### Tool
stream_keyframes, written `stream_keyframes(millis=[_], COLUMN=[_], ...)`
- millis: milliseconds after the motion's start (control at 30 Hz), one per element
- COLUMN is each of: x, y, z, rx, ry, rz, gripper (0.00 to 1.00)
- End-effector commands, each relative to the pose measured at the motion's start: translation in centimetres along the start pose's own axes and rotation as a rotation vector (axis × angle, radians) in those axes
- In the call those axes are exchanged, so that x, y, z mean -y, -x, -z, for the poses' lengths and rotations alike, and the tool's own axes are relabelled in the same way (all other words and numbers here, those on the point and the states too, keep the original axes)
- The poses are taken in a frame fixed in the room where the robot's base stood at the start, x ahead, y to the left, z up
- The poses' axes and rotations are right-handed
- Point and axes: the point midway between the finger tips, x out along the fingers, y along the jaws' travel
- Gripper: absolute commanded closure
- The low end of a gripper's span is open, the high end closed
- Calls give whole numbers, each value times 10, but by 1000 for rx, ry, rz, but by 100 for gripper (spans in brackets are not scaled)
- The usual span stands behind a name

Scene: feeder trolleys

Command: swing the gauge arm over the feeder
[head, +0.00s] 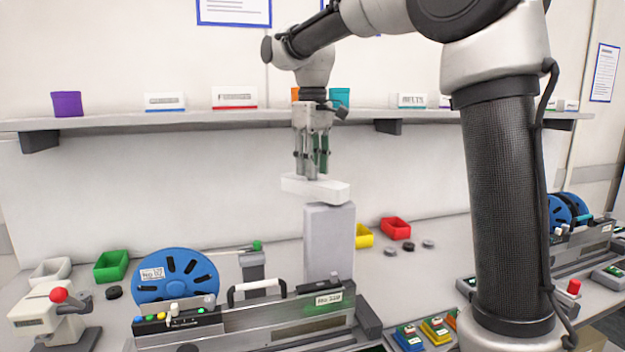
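The gauge arm (327,190) is a white bar lying level on top of a grey post (330,243), reaching out to the left of it. My gripper (312,172) points straight down at the bar's left part. Its fingertips are at or just above the bar; contact and any small part between the fingers cannot be made out. Whether the fingers are shut is unclear. The feeder (255,322) is a long grey unit in front of the post, with a carry handle, colored buttons, a "No 110" label and a blue reel (176,277) at its back left.
A shelf (230,117) with cups and label cards runs behind my gripper. Green (111,266), yellow (364,236) and red (396,228) bins stand on the bench. A device with a red knob (59,295) is at left. Another blue-reel feeder (585,240) is at right.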

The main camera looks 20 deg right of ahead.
Motion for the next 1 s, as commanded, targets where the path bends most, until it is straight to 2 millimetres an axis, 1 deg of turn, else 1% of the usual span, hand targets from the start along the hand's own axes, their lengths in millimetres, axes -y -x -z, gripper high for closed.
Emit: stream_keyframes(millis=[33,67,100,600,1000], x=[0,0,0,0,16], y=[0,0,0,0,0], z=[0,0,0,0,-3], rx=[0,0,0,0,1], ry=[0,0,0,0,0], rz=[0,0,0,0,1], gripper=[84,90,93,93,92])
